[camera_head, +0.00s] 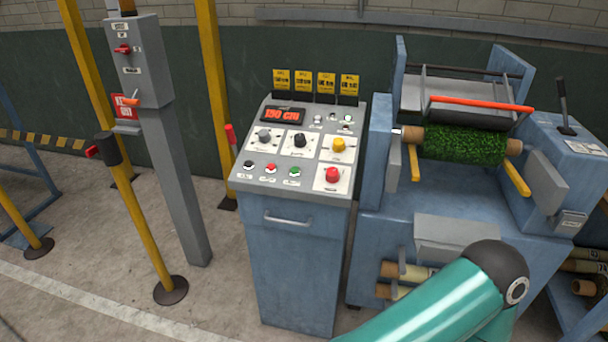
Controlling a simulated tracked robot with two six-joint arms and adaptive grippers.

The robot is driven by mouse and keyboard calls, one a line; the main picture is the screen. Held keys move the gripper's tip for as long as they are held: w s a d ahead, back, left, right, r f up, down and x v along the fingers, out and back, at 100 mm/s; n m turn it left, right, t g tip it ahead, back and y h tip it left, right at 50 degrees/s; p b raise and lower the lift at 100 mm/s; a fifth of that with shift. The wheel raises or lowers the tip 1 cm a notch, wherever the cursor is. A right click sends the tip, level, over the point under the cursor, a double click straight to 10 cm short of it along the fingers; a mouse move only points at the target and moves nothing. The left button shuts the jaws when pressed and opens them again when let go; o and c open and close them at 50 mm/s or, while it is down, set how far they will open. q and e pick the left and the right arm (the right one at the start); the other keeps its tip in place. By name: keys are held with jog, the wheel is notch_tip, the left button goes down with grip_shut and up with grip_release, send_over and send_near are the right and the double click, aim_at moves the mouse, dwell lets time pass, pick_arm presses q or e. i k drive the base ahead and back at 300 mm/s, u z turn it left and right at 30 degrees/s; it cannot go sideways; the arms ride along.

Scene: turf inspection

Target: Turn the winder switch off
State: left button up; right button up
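A grey sloped control panel (257,178) stands mid-view on a blue cabinet (292,265). It carries a grey knob (264,136), a black knob (300,140), a yellow knob (338,145) and a red mushroom button (332,175). Small black, red and green buttons line its lower left, and small toggles sit at its upper right. A red display (284,114) is lit. The labels are too small to read, so I cannot tell which control is the winder switch. A teal arm of mine crosses the lower right; neither gripper shows.
Right of the panel stands a blue machine (450,199) with a green turf roll (462,146). At left, a grey post box (139,60) bears a red switch (122,49). Yellow poles and a black-based stanchion (171,291) stand near it. The floor before the cabinet's left side is clear.

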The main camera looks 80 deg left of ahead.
aim_at(332, 176)
jog(key=k, duration=0.8)
jog(key=z, duration=0.45)
jog(key=i, duration=0.15)
jog(key=u, duration=2.8)
jog(key=k, duration=0.4)
jog(key=u, duration=0.25)
jog(key=i, duration=1.15)
jog(key=z, duration=0.3)
